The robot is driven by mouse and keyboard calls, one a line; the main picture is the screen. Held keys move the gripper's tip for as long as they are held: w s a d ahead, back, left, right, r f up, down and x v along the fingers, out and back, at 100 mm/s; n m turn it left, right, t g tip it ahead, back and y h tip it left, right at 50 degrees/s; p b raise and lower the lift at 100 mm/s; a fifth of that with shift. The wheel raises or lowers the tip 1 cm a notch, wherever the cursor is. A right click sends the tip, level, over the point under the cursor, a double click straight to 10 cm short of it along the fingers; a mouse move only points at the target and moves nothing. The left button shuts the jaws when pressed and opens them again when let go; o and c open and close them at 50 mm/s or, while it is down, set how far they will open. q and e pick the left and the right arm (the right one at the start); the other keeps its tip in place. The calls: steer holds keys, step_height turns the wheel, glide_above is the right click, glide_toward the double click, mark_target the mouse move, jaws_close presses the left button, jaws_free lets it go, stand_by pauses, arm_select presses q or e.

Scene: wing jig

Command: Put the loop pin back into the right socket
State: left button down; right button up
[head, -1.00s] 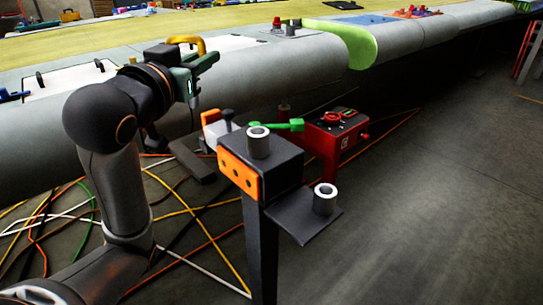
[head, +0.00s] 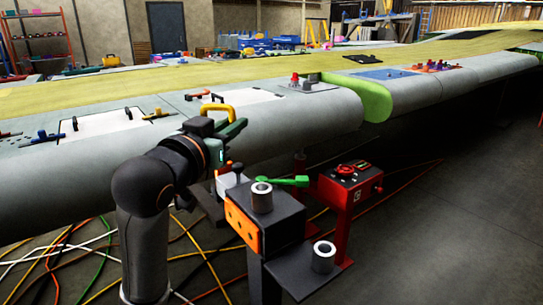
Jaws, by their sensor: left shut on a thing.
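The loop pin shows as a yellow loop (head: 217,110) at the tip of my left arm in the head view. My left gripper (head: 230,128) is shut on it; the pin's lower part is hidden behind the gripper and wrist. Two grey ring-shaped sockets are on the dark stand: an upper one (head: 261,197) on the block with the orange face, and a lower one (head: 323,256) on a side plate to the right. Both look empty. My gripper is above and left of the upper socket, apart from it. My right gripper is out of view.
A green-handled lever (head: 283,181) lies just behind the upper socket. A red control box (head: 350,182) stands to the right. The long grey wing (head: 75,190) runs behind my arm. Coloured cables (head: 60,268) lie on the floor, which is clear at right.

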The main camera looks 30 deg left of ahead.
arm_select(q)
steer(key=shift+w+d+f+p, duration=0.3)
steer(key=shift+w+f+p, duration=0.1)
steer(key=shift+w+f, duration=1.5)
steer(key=shift+w+d+f+p, duration=0.3)
steer(key=shift+w+f+p, duration=0.1)
steer(key=shift+w+f, duration=1.45)
steer(key=shift+w+d+f+p, duration=0.35)
steer(key=shift+w+f, duration=1.25)
steer(key=shift+f, duration=0.55)
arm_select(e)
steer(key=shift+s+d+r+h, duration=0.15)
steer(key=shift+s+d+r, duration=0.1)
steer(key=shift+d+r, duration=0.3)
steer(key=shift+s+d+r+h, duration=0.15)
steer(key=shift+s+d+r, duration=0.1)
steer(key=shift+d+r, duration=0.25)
arm_select(q)
steer(key=shift+a+f, duration=0.1)
steer(key=shift+f, duration=0.55)
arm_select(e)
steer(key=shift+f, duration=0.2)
arm_select(q)
steer(key=c, duration=0.9)
jaws_free()
steer(key=shift+r, duration=0.1)
